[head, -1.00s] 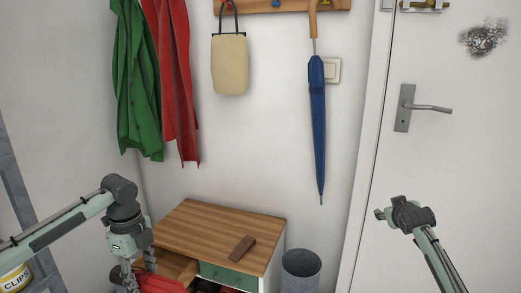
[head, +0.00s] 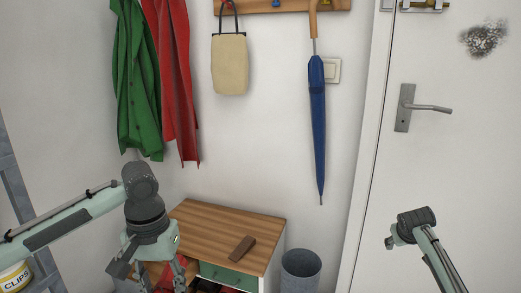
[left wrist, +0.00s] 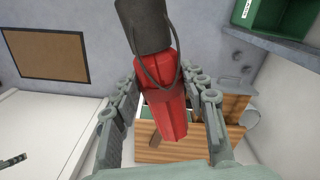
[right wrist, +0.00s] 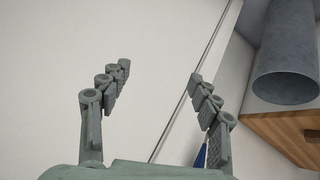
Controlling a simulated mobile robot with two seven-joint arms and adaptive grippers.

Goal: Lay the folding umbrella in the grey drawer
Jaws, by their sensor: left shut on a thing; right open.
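The folding umbrella is red with a dark grey end and a strap, clearest in the left wrist view (left wrist: 172,105). My left gripper (head: 150,274) is shut on it, with a finger on each side; in the head view the umbrella (head: 155,270) is mostly hidden behind the gripper. The gripper is in front of the left part of a wood-topped cabinet (head: 215,228). The cabinet has a green drawer front (head: 228,277) and a dark opening beneath it. I cannot make out a grey drawer front. My right gripper (right wrist: 160,72) is open and empty, in front of the door.
A brown block (head: 242,246) lies on the cabinet top. A grey bin (head: 300,268) stands to the cabinet's right. A blue umbrella (head: 317,120), a beige bag (head: 229,65) and green and red garments hang on the wall. A white door (head: 455,150) is at the right.

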